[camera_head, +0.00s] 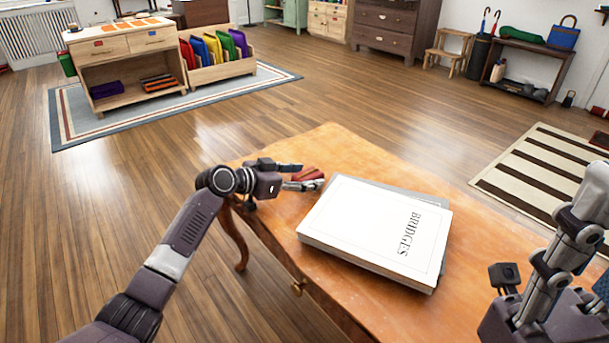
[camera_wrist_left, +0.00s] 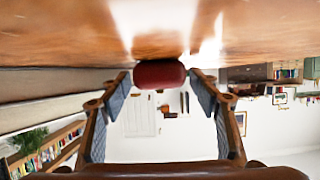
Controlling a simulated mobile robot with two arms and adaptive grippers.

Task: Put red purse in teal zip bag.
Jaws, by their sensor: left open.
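The small red purse (camera_head: 308,174) lies on the wooden table, left of the big white book. My left gripper (camera_head: 305,177) is open at table height, with one finger on each side of the purse. In the left wrist view, which is upside down, the purse (camera_wrist_left: 159,74) sits between the two open fingertips (camera_wrist_left: 160,76), with a gap on both sides. My right gripper (camera_head: 570,235) is partly in view at the lower right; its opening cannot be made out. I cannot make out a teal zip bag; a scrap of blue shows at the lower right edge.
A thick white book (camera_head: 370,225) marked BRIDGES lies on a grey one in the middle of the wooden table (camera_head: 330,148). A blue handbag (camera_head: 563,36) stands on a dark bench far behind. Table surface beyond the purse is bare.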

